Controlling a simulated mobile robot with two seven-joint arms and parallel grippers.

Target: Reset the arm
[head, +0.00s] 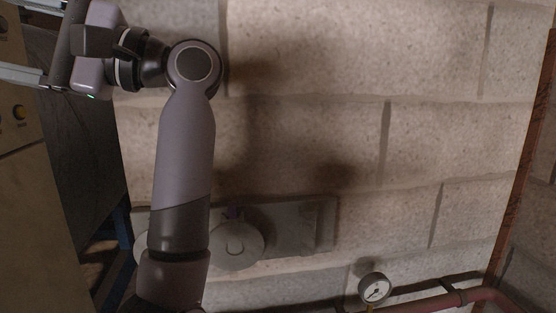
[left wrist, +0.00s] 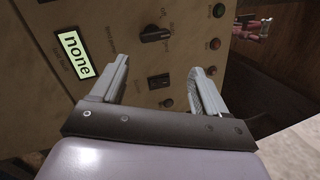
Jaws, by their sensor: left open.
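My left arm rises from the bottom in the head view and bends to the left at its top. My left gripper (head: 22,76) points left at the upper left edge, in front of a beige control panel (head: 30,205). In the left wrist view, my left gripper (left wrist: 157,82) is open and empty, its two fingers apart. The control panel (left wrist: 128,62) stands beyond the fingers, with a display reading "none" (left wrist: 76,54), a black rotary knob (left wrist: 155,34) and several small buttons. My right gripper is in neither view.
A block wall (head: 300,150) fills the middle and right. A grey plate with round discs (head: 236,246) is low on the wall, partly hidden by my arm. A pressure gauge (head: 375,288) sits on a red pipe (head: 420,304) at bottom right.

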